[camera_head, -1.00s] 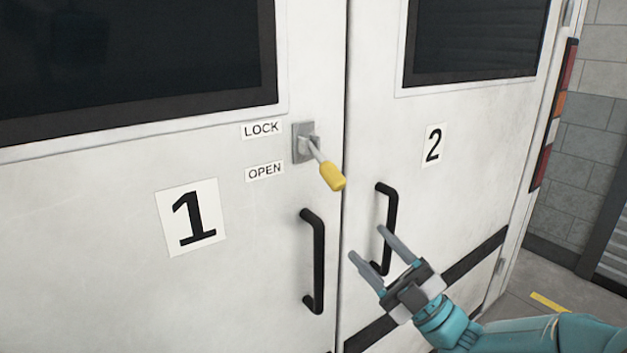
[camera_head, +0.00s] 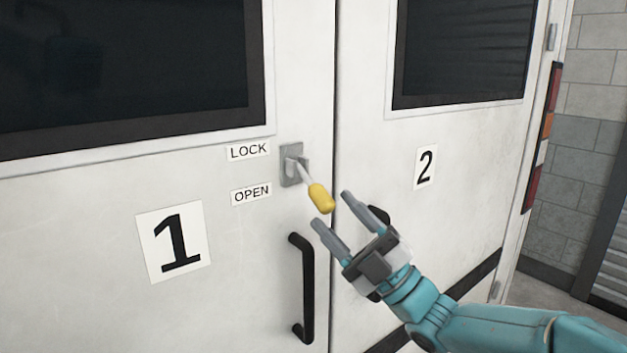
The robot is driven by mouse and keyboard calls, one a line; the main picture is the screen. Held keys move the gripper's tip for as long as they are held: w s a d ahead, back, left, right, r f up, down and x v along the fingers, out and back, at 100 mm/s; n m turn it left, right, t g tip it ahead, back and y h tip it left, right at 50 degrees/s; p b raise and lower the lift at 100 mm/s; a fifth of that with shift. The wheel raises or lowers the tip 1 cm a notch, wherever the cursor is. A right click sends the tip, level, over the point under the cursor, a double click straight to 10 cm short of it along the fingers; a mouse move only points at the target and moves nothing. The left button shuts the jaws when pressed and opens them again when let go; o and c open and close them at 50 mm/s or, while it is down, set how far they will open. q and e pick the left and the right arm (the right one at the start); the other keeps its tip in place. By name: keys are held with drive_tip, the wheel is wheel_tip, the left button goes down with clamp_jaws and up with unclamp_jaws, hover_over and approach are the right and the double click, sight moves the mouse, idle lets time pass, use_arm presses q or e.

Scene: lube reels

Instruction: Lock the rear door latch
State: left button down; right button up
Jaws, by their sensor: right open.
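The latch is a grey metal plate (camera_head: 291,165) on door 1, close to the seam between the doors. Its lever has a yellow handle (camera_head: 321,198) that points down and to the right, toward me. A LOCK label (camera_head: 249,150) and an OPEN label (camera_head: 251,193) are stuck to the left of the plate, LOCK above OPEN. My right gripper (camera_head: 331,209) is open and empty. Its fingertips are just below and right of the yellow handle, with no clear contact. My left gripper is not in view.
Door 1 has a black vertical pull handle (camera_head: 304,290) below the latch. Door 2 (camera_head: 455,160) is to the right; its own pull handle is mostly hidden behind my right gripper. Dark windows sit above, and a block wall (camera_head: 590,130) stands at the right.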

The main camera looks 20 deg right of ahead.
sight(311, 187)
drive_tip(key=p+x, duration=0.1)
drive_tip(key=x, duration=0.5)
drive_tip(key=shift+w, duration=0.1)
clamp_jaws()
